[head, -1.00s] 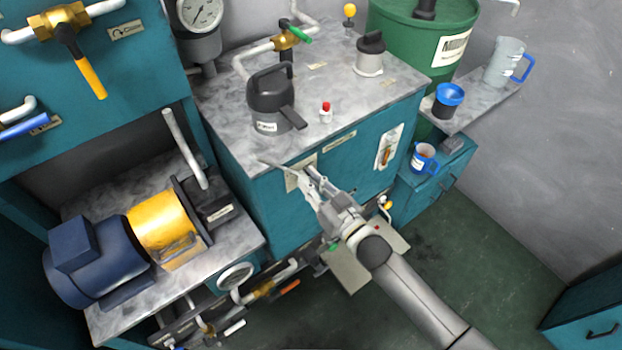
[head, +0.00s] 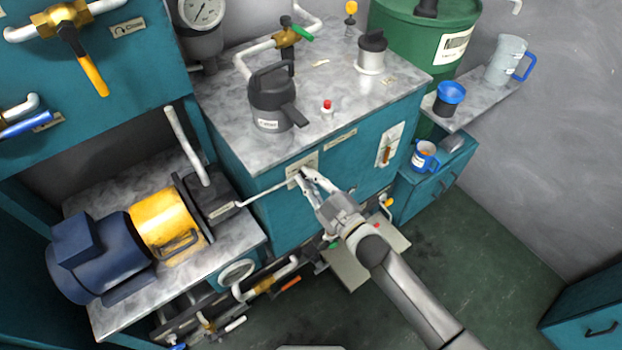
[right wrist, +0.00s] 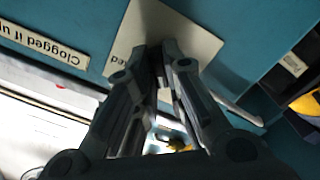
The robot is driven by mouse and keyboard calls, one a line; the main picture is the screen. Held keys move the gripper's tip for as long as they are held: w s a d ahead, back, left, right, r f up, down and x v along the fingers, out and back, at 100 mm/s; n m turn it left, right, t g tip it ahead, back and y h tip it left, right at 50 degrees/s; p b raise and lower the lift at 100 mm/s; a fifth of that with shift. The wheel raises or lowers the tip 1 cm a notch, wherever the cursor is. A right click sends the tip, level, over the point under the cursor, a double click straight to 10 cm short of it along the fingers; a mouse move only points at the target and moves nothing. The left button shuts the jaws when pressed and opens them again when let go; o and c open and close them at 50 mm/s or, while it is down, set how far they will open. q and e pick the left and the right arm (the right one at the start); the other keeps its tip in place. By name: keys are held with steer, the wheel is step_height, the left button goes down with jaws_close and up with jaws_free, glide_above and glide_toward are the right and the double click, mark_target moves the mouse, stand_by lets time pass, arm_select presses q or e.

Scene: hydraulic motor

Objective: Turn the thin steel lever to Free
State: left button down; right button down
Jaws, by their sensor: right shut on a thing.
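The thin steel lever (head: 262,194) is on the front of the teal cabinet. Its rod points left and slightly down in the head view, and it also shows in the right wrist view (right wrist: 238,110). My right gripper (head: 304,174) is shut on the lever's pivot end, in front of a pale label plate (head: 297,168). In the right wrist view the fingertips (right wrist: 164,52) meet at this plate (right wrist: 140,28); they hide the pivot and most of the plate's lettering. My left gripper is not in view.
A grey kettle-shaped can (head: 272,100) and a red button (head: 327,106) are on the cabinet top. A yellow and blue motor (head: 160,222) sits on the lower shelf at left. Pipes with valves (head: 265,284) run below.

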steer(key=shift+w+r+n, duration=0.1)
steer(key=shift+r+n, duration=0.05)
steer(key=shift+n, duration=0.35)
steer(key=c, duration=1.5)
jaws_free()
steer(key=shift+a, duration=0.1)
steer(key=v, duration=1.2)
